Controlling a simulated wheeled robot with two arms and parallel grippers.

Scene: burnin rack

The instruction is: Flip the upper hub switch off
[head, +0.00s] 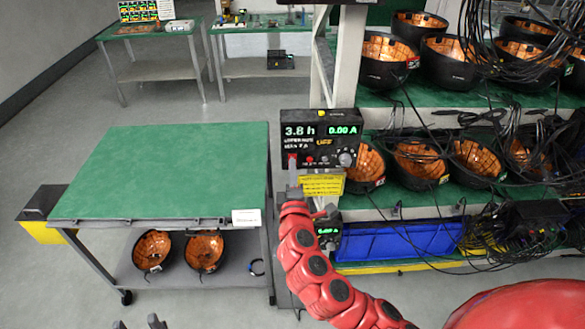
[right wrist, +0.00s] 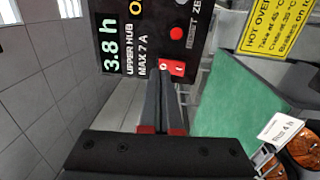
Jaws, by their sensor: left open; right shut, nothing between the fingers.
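The upper hub (head: 318,126) is a black box on the rack post. Its green displays read 3.8 h and 0.00 A, with a small orange word that looks like OFF. Its red rocker switch (right wrist: 173,67) sits on the face, at the lower left in the head view. My right gripper (right wrist: 165,76) is shut and empty, its tips right at the switch; I cannot tell whether they touch. In the head view, the right gripper (head: 293,177) hides part of the switch area. My left gripper (head: 138,323) is open and empty at the bottom edge.
A red reset button (right wrist: 177,33) sits near the switch. A yellow label (head: 322,184) hangs below the hub, and a second display box (head: 328,232) is lower. Shelves with black bowls (head: 387,60) and cables stand right. The green-topped cart (head: 165,170) is bare on top.

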